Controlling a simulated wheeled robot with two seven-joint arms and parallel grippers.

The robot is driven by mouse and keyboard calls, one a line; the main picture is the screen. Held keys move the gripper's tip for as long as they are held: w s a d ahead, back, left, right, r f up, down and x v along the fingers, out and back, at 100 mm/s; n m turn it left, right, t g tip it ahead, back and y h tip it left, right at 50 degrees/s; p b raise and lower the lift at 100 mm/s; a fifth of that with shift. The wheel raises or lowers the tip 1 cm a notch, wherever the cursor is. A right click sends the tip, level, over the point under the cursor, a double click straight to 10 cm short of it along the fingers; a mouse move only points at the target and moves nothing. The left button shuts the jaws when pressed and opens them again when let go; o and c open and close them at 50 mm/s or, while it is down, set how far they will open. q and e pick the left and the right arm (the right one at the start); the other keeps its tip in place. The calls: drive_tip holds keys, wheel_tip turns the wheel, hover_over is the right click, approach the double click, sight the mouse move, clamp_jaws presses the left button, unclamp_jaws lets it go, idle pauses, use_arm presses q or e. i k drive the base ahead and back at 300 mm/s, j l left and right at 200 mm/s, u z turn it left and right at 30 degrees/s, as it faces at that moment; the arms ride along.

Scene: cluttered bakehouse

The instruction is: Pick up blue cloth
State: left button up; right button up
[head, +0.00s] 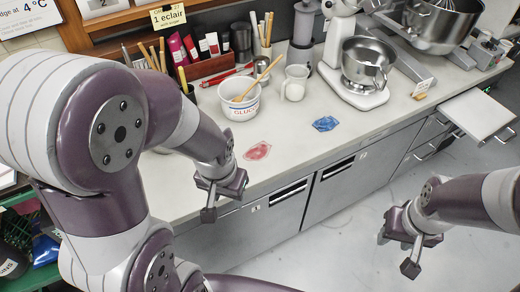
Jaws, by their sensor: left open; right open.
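The blue cloth (325,124) lies crumpled and flat on the pale counter (375,130), in front of the white mixer and near its front edge. My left gripper (213,205) is open and empty at the counter's front edge, to the left of the blue cloth and lower in the picture. My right gripper (398,255) is open and empty over the grey floor, below and to the right of the blue cloth, apart from the counter. Nothing covers the cloth.
A red cloth (257,151) lies left of the blue one. Behind stand a white tub (238,104) with a wooden spoon, a white jug (295,83) and a mixer (362,95) with a steel bowl (367,62). A drawer-like shelf (478,113) juts out at right. Counter around the blue cloth is clear.

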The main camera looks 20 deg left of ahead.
sight(324, 125)
drive_tip(key=i+l+u, duration=0.1)
drive_tip(key=u, duration=1.4)
drive_tip(key=l+u, duration=0.75)
drive_tip(key=k+l+u, duration=0.2)
drive_tip(key=l+u, duration=0.2)
drive_tip(key=k+l+u, duration=0.15)
drive_tip(key=l+u, duration=0.2)
drive_tip(key=k+l, duration=0.2)
drive_tip(key=l, duration=0.15)
drive_tip(key=k+l+u, duration=0.1)
drive_tip(key=l, duration=0.3)
drive_tip(key=k+l, duration=0.45)
drive_tip(key=l, duration=0.25)
drive_tip(key=u, duration=0.05)
